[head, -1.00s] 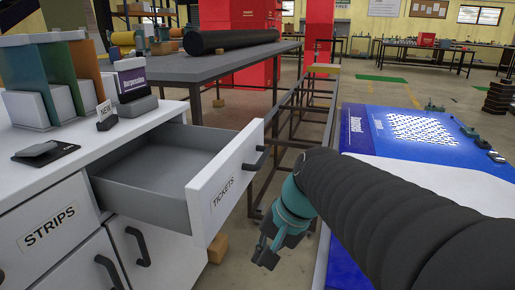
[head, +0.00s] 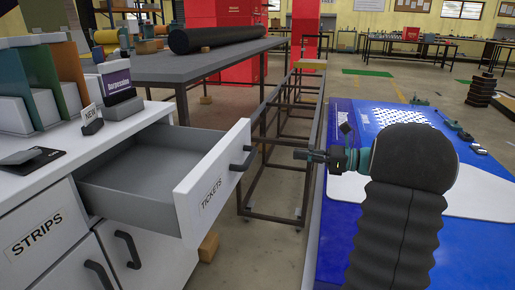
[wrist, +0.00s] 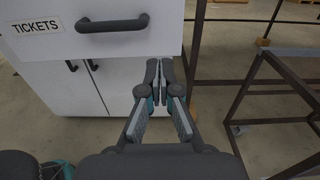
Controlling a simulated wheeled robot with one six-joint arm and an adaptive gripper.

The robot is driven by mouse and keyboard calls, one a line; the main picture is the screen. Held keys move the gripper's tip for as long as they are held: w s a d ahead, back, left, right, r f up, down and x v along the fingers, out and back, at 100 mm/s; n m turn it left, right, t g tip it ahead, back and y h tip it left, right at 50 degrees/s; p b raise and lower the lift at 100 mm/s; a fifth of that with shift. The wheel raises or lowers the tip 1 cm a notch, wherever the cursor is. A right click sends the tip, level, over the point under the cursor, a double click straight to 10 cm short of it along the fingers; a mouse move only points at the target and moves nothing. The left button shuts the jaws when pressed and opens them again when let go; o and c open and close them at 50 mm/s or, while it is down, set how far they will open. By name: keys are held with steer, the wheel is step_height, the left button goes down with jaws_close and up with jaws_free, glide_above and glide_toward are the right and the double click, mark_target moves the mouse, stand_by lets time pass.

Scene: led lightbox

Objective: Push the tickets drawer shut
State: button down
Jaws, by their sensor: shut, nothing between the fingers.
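The tickets drawer (head: 212,188) stands pulled well out of the white cabinet, with its grey inside empty. Its front carries the label TICKETS and a dark bar handle (head: 244,159). In the wrist view the drawer front (wrist: 150,40) fills the upper left, with the handle (wrist: 112,24) near the top. My gripper (head: 300,156) is shut and empty. It points left toward the drawer front, to the right of the handle and apart from it. In the wrist view my gripper (wrist: 159,68) shows below and right of the handle, with its fingertips together.
The STRIPS drawer (head: 45,236) is shut, left of the open one. A blue printed table (head: 330,215) stands at right, under my arm. A dark metal frame (head: 275,210) runs behind the gripper.

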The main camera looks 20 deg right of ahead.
mark_target(257, 148)
steer(key=shift+w+b+x, duration=0.25)
steer(key=shift+b+x, duration=0.25)
steer(key=shift+x, duration=6.35)
steer(key=shift+d+r, duration=0.15)
steer(key=shift+d, duration=0.05)
